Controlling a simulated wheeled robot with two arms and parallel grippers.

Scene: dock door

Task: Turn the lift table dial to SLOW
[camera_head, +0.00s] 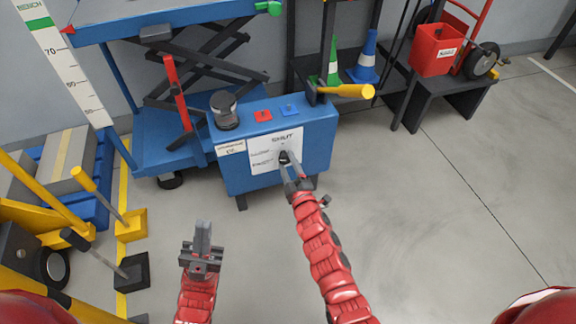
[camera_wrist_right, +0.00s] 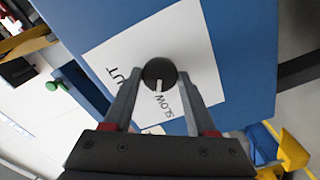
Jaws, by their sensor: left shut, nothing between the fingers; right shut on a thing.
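The lift table dial is a dark round knob (camera_wrist_right: 159,73) on a white label plate (camera_wrist_right: 110,58) on the front of the blue control box (camera_head: 320,135). The word SLOW (camera_wrist_right: 168,107) is printed beside the knob, and SHUT is partly visible. The knob's white pointer mark faces the SLOW side in the right wrist view; exact alignment is hard to tell. My right gripper (camera_head: 286,163) is shut on the knob, with a finger on either side; it also shows in the right wrist view (camera_wrist_right: 157,88). My left gripper (camera_head: 203,232) is shut and empty above the floor, lower left.
Yellow equipment (camera_head: 130,224) stands at left. The floor at right is clear.

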